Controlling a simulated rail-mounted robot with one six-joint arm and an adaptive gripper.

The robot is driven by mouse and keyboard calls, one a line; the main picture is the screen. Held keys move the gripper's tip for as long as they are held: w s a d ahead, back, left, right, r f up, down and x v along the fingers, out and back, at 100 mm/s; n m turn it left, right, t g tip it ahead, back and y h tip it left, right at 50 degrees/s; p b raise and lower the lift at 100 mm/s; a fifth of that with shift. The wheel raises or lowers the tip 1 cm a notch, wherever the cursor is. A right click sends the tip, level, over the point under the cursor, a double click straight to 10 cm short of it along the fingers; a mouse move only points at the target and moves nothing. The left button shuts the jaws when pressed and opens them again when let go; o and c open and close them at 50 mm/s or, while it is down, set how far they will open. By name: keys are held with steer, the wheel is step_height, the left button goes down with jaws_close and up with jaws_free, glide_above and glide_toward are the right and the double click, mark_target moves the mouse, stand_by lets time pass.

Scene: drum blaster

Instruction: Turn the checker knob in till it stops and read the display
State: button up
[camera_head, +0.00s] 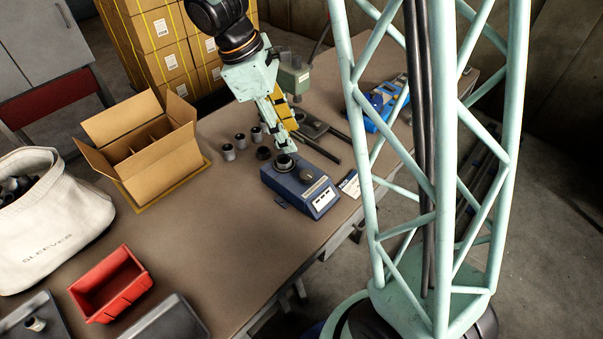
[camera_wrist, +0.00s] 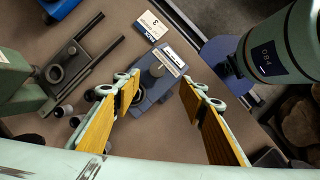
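The checker is a blue box (camera_head: 292,186) near the front edge of the table, with a dark round socket at its back and a small dark knob (camera_head: 306,176) nearer its front. Its front face carries a white panel (camera_head: 323,199), too small to read. In the wrist view the checker (camera_wrist: 148,98) and knob (camera_wrist: 158,70) lie between and beyond the fingertips. My gripper (camera_wrist: 159,88) is open, with yellow pads wide apart and nothing between them. In the head view my gripper (camera_head: 288,148) hangs over the back of the checker, apart from the knob.
Several grey sleeves (camera_head: 229,152) stand left of the checker. A green press (camera_head: 294,77) with dark rails stands behind. An open carton (camera_head: 155,150), red bin (camera_head: 110,284) and white bag (camera_head: 50,220) are left. A printed card (camera_head: 350,184) lies right of the checker.

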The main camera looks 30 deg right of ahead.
mark_target(306, 174)
steer(key=shift+w+a+f+n, duration=0.1)
steer(key=shift+w+f+n, duration=0.15)
steer(key=shift+f, duration=0.35)
steer(key=shift+w+f+n, duration=0.15)
steer(key=shift+w+f, duration=0.05)
steer(key=shift+f, duration=0.4)
steer(key=shift+w+a+f+n, duration=0.1)
steer(key=shift+w+f+n, duration=0.15)
steer(key=shift+f, duration=0.35)
steer(key=shift+d+f, duration=0.1)
steer(key=shift+f, duration=0.05)
steer(key=shift+s+b+x, duration=0.15)
steer(key=shift+b+x, duration=0.9)
steer(key=shift+x, duration=2.35)
steer(key=shift+s+b+x, duration=0.15)
steer(key=shift+b+x, duration=0.9)
steer(key=shift+x, duration=2.3)
steer(key=shift+d, duration=0.15)
steer(key=shift+c, duration=0.7)
steer(key=c, duration=0.7)
